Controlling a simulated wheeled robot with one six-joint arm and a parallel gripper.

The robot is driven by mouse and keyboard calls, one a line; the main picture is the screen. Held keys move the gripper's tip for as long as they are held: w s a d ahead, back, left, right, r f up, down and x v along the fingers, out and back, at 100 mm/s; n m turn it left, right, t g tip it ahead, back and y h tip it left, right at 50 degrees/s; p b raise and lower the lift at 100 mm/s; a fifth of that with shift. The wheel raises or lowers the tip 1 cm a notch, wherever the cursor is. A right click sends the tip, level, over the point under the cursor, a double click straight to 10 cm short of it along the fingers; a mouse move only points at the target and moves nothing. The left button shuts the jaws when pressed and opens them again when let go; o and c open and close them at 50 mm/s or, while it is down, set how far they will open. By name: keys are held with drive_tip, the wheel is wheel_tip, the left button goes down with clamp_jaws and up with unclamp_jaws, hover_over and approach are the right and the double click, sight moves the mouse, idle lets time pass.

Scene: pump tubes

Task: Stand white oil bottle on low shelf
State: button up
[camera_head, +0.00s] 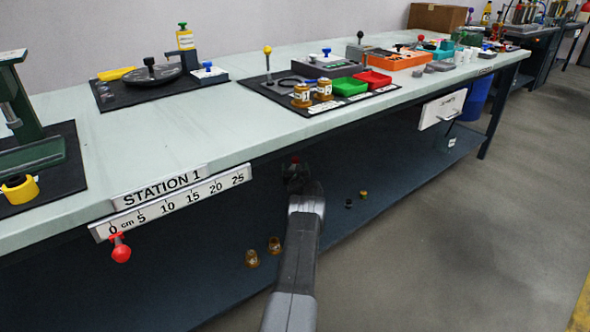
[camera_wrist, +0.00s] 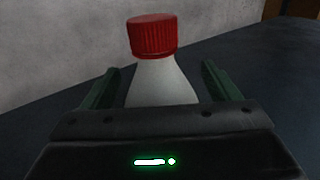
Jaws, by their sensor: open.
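The white oil bottle (camera_wrist: 163,84) has a red ribbed cap (camera_wrist: 152,36) and stands upright on the dark low shelf (camera_wrist: 264,80) in the wrist view. My gripper (camera_wrist: 160,82) is open, with one green finger on each side of the bottle and a visible gap on both sides. The bottle's lower part is hidden behind the gripper body. In the head view my gripper (camera_head: 296,178) reaches under the bench top over the low shelf (camera_head: 400,178). A small red spot, likely the cap, shows there; the rest of the bottle is hidden.
The bench top (camera_head: 100,140) overhangs the shelf, with a STATION 1 ruler sign (camera_head: 175,202) on its front edge. Two brown jars (camera_head: 263,252) and two small items (camera_head: 356,199) stand on the shelf near its front. A red knob (camera_head: 121,250) hangs below the ruler.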

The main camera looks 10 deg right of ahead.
drive_tip(key=shift+r, duration=0.1)
drive_tip(key=s+r+p, duration=0.1)
drive_tip(key=s+p, duration=0.5)
drive_tip(key=s, duration=0.6)
drive_tip(key=shift+a, duration=0.2)
idle(0.3)
drive_tip(key=w+b, duration=0.6)
drive_tip(key=w, duration=0.6)
drive_tip(key=shift+d+f, duration=0.2)
drive_tip(key=shift+f, duration=0.25)
